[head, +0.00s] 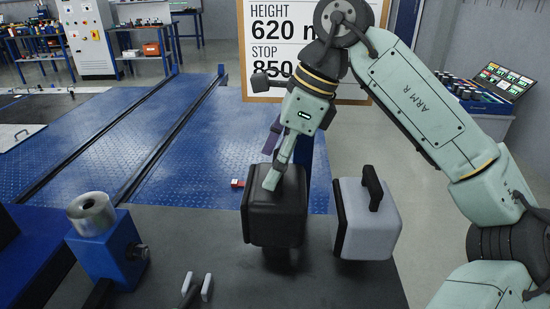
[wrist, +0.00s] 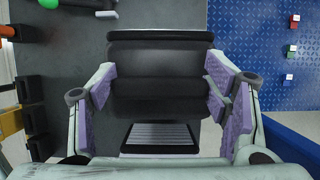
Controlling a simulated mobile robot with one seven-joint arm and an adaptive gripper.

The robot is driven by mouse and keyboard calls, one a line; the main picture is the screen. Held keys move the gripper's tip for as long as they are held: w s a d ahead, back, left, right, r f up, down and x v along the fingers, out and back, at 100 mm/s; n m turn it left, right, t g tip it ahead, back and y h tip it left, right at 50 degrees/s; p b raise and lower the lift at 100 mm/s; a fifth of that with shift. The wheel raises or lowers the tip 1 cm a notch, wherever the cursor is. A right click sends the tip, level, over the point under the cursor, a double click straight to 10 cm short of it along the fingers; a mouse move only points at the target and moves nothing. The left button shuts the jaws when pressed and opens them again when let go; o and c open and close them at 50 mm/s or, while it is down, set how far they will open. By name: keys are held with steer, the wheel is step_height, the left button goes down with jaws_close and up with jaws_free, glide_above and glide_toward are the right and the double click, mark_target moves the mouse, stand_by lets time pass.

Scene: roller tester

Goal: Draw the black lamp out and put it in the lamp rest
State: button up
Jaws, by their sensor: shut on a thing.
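The black lamp (head: 270,222), a boxy dark body, is upright at the middle of the head view, over the dark tabletop. My gripper (head: 272,178) comes down on its top and is shut on it. In the wrist view my gripper's purple pads (wrist: 165,92) flank the lamp's black upper part (wrist: 160,58). A dark patch shows under the lamp; I cannot tell whether the lamp touches the table. A pair of white upright prongs (head: 207,287) stands at the front edge; I cannot tell whether this is the lamp rest.
A grey lamp-like box (head: 375,222) with a black handle stands close to the right of the black lamp. A blue block with a metal cylinder (head: 92,214) is at the left. A small red item (head: 237,183) lies behind. The dark tabletop (head: 185,240) left of the lamp is clear.

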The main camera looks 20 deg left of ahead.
steer(key=shift+f+b, duration=0.45)
steer(key=shift+f, duration=0.2)
steer(key=shift+s+f+b, duration=0.1)
steer(key=shift+f+b, duration=0.2)
steer(key=shift+s+f+b, duration=0.1)
steer(key=shift+f+b, duration=0.3)
steer(key=shift+f, duration=0.05)
steer(key=shift+a+f, duration=0.1)
steer(key=o, duration=1.5)
steer(key=shift+c, duration=0.2)
steer(key=o, duration=0.5)
steer(key=shift+a+f, duration=0.15)
steer(key=shift+o, duration=0.2)
